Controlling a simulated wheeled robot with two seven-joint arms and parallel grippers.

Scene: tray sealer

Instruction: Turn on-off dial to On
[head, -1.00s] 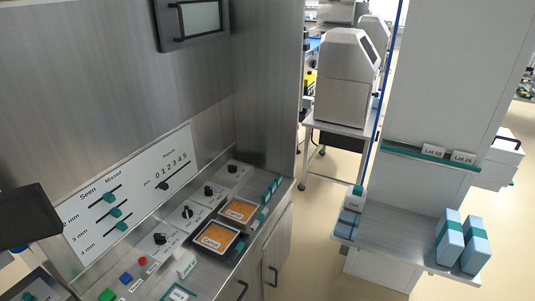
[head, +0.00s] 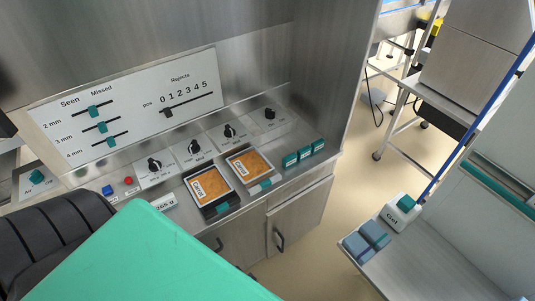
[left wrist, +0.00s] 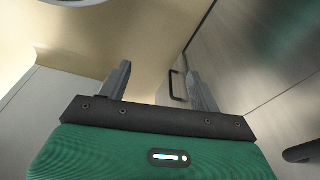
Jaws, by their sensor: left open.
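A teal dial (head: 37,177) sits on a plate at the far left. The small lettering is too blurred to tell which is the on-off dial. My left gripper (left wrist: 158,72) is open and empty in the left wrist view, apart from any dial, with a cabinet front and floor beyond it. Its fingers do not show in the head view. My right gripper is out of view.
A sign with teal sliders (head: 101,127) leans behind the dials. Blue (head: 107,190) and red (head: 128,181) buttons sit in front. My green arm part covers the lower left.

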